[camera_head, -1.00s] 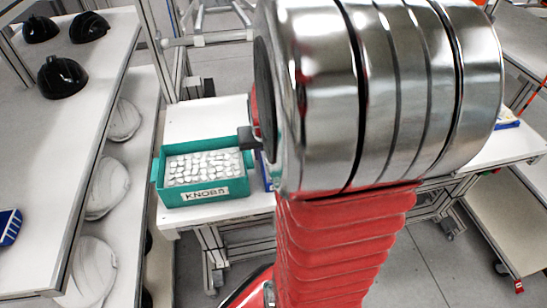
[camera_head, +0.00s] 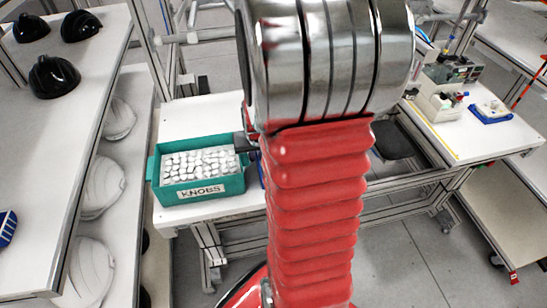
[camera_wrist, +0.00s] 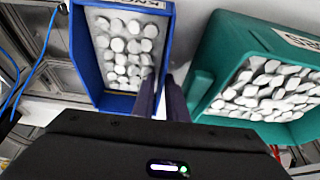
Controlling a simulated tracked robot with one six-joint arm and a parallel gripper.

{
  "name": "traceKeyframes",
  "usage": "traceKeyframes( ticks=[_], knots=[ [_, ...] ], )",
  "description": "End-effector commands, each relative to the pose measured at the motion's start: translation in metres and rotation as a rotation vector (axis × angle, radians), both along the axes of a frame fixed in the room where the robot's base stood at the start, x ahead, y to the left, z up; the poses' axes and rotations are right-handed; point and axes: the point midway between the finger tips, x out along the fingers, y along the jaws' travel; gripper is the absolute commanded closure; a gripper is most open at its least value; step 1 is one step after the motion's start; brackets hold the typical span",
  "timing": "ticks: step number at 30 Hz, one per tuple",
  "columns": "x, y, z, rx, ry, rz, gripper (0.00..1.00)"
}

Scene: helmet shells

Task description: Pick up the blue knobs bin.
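The blue bin (camera_wrist: 84,60) holds round white knobs. In the wrist view it stands left of centre, with an upside-down, cut-off label at the top. In the head view only a sliver of blue shows beside my arm. My gripper (camera_wrist: 163,80) is at the blue bin's right wall; its two dark fingers are a little apart, seemingly one on each side of the wall. I cannot tell whether they touch it. In the head view the gripper is mostly hidden behind my arm.
A teal bin (camera_head: 234,184) labelled KNOBS, full of white knobs, stands close beside on the white table (camera_head: 196,112); it also shows in the wrist view (camera_wrist: 205,62). Black helmet shells (camera_head: 53,77) sit on the left bench. A blue tray (camera_head: 490,117) lies on the right table.

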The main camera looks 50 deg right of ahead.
Motion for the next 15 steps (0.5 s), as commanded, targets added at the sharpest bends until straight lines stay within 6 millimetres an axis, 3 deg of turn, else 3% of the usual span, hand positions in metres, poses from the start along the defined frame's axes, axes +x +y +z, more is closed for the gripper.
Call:
traceKeyframes(
  ticks=[10, 15],
  knots=[
    [0.0001, 0.0002, 0.0003, 0.000, 0.000, 0.000, 0.88],
    [0.0002, 0.0003, 0.0003, 0.000, 0.000, 0.001, 0.99]
  ],
)
